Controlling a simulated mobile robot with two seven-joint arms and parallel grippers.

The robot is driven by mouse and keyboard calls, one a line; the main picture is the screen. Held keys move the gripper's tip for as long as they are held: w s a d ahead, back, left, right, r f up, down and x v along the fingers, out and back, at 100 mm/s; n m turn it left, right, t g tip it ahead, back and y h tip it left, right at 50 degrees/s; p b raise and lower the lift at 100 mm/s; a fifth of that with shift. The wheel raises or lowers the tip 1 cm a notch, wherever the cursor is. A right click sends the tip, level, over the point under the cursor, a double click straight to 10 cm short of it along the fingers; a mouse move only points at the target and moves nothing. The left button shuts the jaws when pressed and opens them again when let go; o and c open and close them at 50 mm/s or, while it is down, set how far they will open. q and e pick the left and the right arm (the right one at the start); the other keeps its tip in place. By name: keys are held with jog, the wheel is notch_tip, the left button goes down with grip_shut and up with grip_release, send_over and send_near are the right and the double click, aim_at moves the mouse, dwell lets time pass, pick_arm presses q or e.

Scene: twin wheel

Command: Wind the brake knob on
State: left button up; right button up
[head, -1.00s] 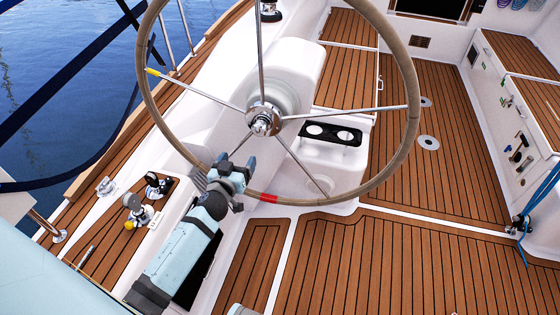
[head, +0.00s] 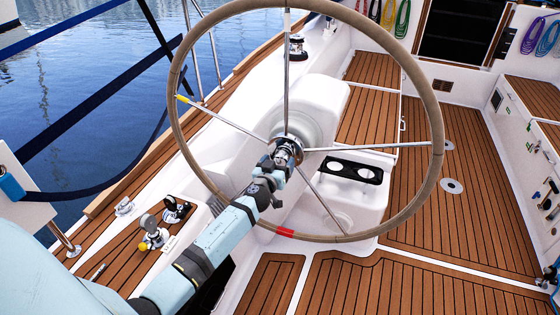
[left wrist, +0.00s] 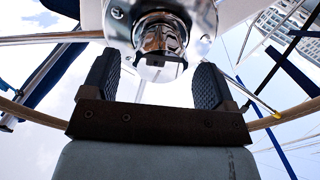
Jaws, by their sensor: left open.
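The steering wheel (head: 437,130) stands upright in front of me, with a grey-brown rim, metal spokes, a yellow mark and a red mark. The chrome brake knob (head: 287,149) sits at its hub, partly covered by my gripper in the head view. In the left wrist view the shiny knob (left wrist: 160,36) is just ahead of and between the fingers. My left gripper (head: 278,163) is at the hub, reaching in from the lower left. In the left wrist view the gripper (left wrist: 156,70) is open, its dark pads apart on either side of the knob. My right gripper is out of view.
The white pedestal (head: 318,103) stands behind the wheel, with a black cup holder (head: 354,172) below right. Control levers (head: 153,232) stand on the left side deck. A blue strap (head: 100,87) crosses the left. Teak floor (head: 450,200) is clear at right.

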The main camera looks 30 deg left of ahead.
pick_arm(q)
jog(key=shift+x, duration=0.8)
jog(key=c, duration=0.9)
